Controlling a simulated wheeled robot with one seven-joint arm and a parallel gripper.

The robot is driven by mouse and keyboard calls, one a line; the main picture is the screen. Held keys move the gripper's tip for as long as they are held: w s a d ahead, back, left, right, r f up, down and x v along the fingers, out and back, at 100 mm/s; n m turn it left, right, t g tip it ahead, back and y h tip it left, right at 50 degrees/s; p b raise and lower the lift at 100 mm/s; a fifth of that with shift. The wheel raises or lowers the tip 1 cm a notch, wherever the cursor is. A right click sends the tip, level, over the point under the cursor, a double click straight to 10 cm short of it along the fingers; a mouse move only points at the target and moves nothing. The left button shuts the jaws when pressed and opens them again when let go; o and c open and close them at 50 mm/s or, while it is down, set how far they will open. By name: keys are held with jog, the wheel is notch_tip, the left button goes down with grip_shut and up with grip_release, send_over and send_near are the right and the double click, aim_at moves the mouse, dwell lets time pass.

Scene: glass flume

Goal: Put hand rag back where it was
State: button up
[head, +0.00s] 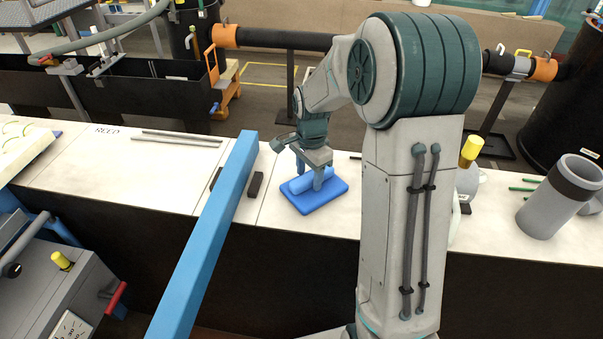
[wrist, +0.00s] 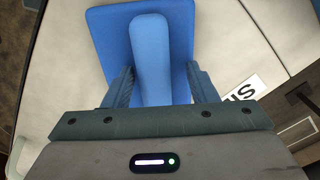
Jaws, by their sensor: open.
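I cannot tell whether the roll and pad are one piece. My gripper (head: 309,176) points down over the roll with its fingers apart. In the wrist view the roll (wrist: 152,55) runs between the two fingers of my gripper (wrist: 160,88), with blue pad (wrist: 108,38) visible on both sides of it. The fingers straddle the roll and do not appear to press on it. The roll's near end is hidden by the gripper body.
A blue upright beam (head: 205,235) crosses in front of the bench, left of the pad. A dark block (head: 255,185) lies between them. Thin grey rods (head: 190,139) lie further left. A lettered label (wrist: 243,93) is near the pad.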

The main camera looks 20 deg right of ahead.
aim_at(310, 174)
jog(key=shift+s+d+r+p, duration=0.1)
jog(key=shift+d+r+p, duration=0.1)
jog(key=shift+r+p, duration=0.15)
notch_tip(310, 174, up, 11)
jog(key=b, duration=0.1)
jog(key=s+f+n+t, duration=0.1)
jog(key=s+n+t, duration=0.2)
jog(key=s+n, duration=1)
jog(key=shift+s+d+n, duration=0.3)
jog(key=shift+s+d, duration=0.05)
jog(key=shift+s, duration=4.35)
